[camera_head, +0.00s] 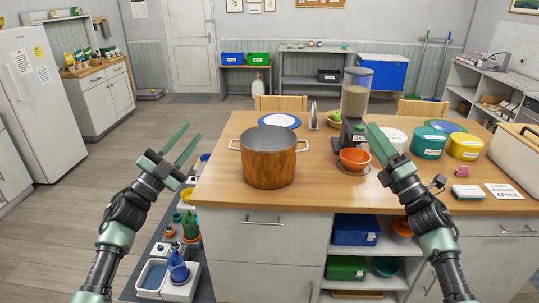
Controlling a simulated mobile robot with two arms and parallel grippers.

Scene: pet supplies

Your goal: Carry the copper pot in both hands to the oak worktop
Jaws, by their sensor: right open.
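The copper pot (269,165) stands upright on the wooden top of the central island (225,190), near its left front. It has a dark open rim and a pale loop handle on each side. My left gripper (192,142) is open and empty, left of the pot and apart from it. My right gripper (379,150) is open, to the right of the pot, beside an orange bowl (355,158); its far finger overlaps things behind it. Another wooden worktop (95,67) tops a white cabinet at the back left. I cannot tell which top is the oak one.
A food dispenser (356,95), a plate (280,121), tubs (428,142) and a large cream box (516,150) stand on the island. Bottles and bins (178,268) are on the floor mat at left front. Jars crowd the back-left worktop. Floor at left is clear.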

